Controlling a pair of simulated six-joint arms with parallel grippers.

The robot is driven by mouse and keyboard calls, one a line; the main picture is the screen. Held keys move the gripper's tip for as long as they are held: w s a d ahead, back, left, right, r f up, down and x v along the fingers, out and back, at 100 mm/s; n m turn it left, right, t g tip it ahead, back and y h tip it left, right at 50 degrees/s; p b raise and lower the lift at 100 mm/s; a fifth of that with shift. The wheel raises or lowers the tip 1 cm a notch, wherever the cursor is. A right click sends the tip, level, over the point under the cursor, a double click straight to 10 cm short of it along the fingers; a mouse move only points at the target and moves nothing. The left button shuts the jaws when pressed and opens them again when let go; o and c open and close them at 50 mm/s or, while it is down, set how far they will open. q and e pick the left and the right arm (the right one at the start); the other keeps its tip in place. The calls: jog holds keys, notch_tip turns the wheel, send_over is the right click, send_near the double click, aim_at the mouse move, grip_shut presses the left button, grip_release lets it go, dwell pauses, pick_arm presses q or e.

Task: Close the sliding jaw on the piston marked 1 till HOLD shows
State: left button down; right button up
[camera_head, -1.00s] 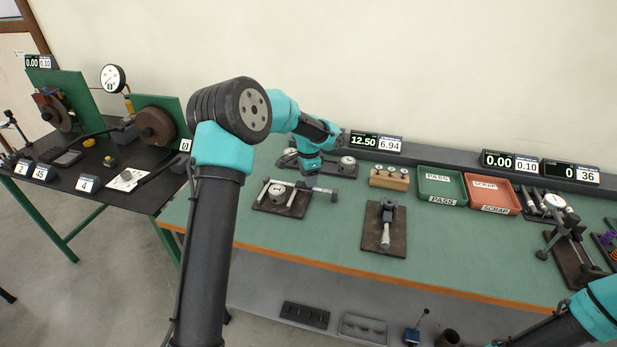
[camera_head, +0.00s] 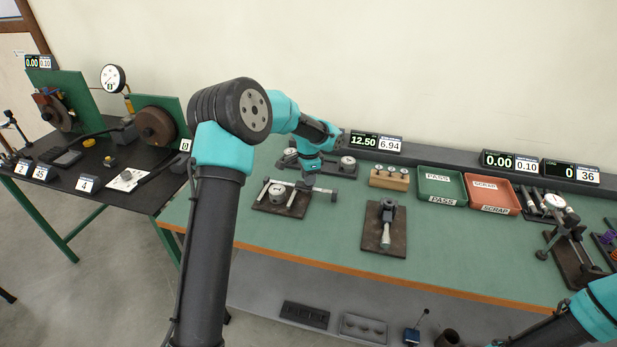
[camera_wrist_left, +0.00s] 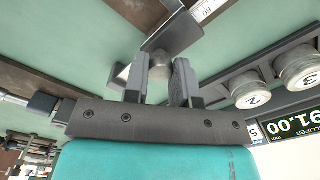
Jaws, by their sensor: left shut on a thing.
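The caliper (camera_head: 329,194) lies across a dark base plate (camera_head: 272,209) on the green bench. A pale round piston, probably the one marked 1 (camera_head: 277,190), stands on that plate; its number is too small to read. My left gripper (camera_head: 307,183) is low over the caliper beam, right of this piston. In the left wrist view its fingers (camera_wrist_left: 160,82) are shut on a round metal knob (camera_wrist_left: 160,63) at the sliding jaw. The jaw's contact with the piston is hidden. My right gripper is out of view.
Pistons marked 2 (camera_wrist_left: 249,93) and 3 (camera_wrist_left: 301,71) stand in a rack close to my left gripper. A wooden block with pegs (camera_head: 389,179), a clamp-like tool on a plate (camera_head: 385,229), and the PASS (camera_head: 442,186) and SCRAP (camera_head: 491,193) trays are to the right.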

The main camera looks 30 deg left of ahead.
aim_at(299, 183)
pick_arm(q)
jog(key=a, duration=0.3)
jog(key=shift+s+a, duration=0.2)
jog(key=shift+s, duration=0.2)
jog(key=c, duration=0.9)
grip_release()
jog(key=shift+r, duration=0.1)
